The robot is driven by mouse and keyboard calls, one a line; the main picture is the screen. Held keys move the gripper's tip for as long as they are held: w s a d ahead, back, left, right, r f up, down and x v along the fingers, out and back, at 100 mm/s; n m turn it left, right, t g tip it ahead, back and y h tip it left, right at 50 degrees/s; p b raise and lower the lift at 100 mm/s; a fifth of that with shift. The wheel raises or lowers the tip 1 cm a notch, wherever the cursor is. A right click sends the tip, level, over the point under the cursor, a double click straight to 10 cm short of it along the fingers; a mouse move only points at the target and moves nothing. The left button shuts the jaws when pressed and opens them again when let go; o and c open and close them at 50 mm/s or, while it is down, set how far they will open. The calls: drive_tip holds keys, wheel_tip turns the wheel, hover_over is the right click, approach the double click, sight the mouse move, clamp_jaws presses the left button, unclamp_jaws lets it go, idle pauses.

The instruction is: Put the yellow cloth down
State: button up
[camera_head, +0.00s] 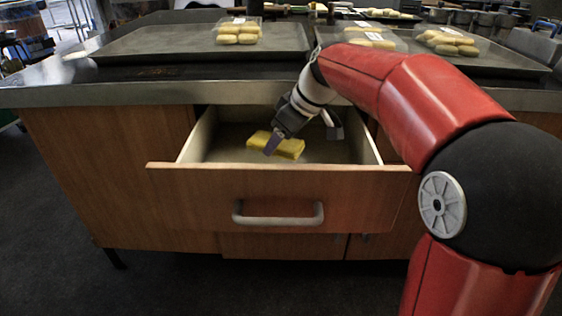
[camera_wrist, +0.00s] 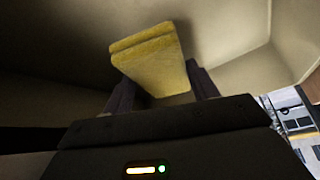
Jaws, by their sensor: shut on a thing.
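The yellow cloth (camera_head: 290,148) is a folded, thick yellow block inside the open drawer (camera_head: 275,183). My gripper (camera_head: 272,143) reaches down into the drawer and is shut on the cloth. In the wrist view the cloth (camera_wrist: 152,60) sits between the two dark fingers of my gripper (camera_wrist: 160,88), and its far end sticks out beyond them. The pale drawer walls surround it. I cannot tell whether the cloth touches the drawer floor.
The drawer has a grey handle (camera_head: 278,214) on its wooden front. The metal counter (camera_head: 130,92) overhangs the drawer's back. On it stand dark trays (camera_head: 150,42) with packs of bread rolls (camera_head: 238,36).

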sight(281, 157)
drive_tip(key=shift+f+b, duration=0.35)
drive_tip(key=shift+f, duration=2.3)
drive_tip(key=shift+f, duration=0.2)
drive_tip(key=o, duration=1)
drive_tip(key=shift+c, duration=0.2)
drive_tip(key=shift+r, duration=0.25)
drive_tip(key=p+v, duration=0.1)
drive_tip(key=v, duration=1.1)
